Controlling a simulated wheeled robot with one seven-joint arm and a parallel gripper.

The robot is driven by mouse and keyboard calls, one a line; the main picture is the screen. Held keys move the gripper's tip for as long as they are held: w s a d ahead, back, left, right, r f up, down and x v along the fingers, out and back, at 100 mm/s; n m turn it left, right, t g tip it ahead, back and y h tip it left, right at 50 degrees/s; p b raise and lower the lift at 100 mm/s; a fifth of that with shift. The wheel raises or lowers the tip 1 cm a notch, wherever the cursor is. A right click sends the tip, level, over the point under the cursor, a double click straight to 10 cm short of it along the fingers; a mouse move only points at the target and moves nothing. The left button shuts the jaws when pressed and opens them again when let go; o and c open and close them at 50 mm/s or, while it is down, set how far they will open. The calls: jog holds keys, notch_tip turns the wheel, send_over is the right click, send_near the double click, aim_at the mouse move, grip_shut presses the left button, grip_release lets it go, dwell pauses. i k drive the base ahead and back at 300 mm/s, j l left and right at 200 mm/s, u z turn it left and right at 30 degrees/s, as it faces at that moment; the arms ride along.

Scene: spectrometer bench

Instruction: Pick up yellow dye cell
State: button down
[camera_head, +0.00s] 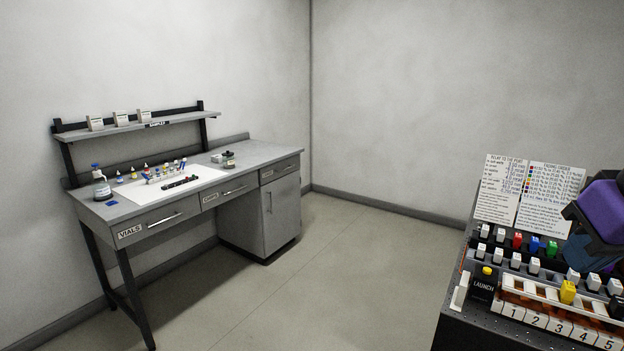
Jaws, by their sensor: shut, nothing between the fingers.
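The yellow dye cell (567,292) is a small upright yellow block on the dark bench at the lower right. It stands at the numbered white rack (535,320), behind labels 3 and 4; I cannot tell exactly which slot. Part of my arm (603,212), dark with a purple panel, shows at the right edge above the back of the bench. The fingertips of my gripper are not visible. No gripper touches the yellow dye cell in this view.
A row behind holds red (517,240), blue (534,244) and green (552,248) cells among white-capped ones. A yellow button (487,271) tops the LAUNCH box (483,287). Text cards (548,197) stand behind. A grey desk (255,158) is at left, with open floor between.

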aim_at(567, 291)
jog(key=z, duration=1.35)
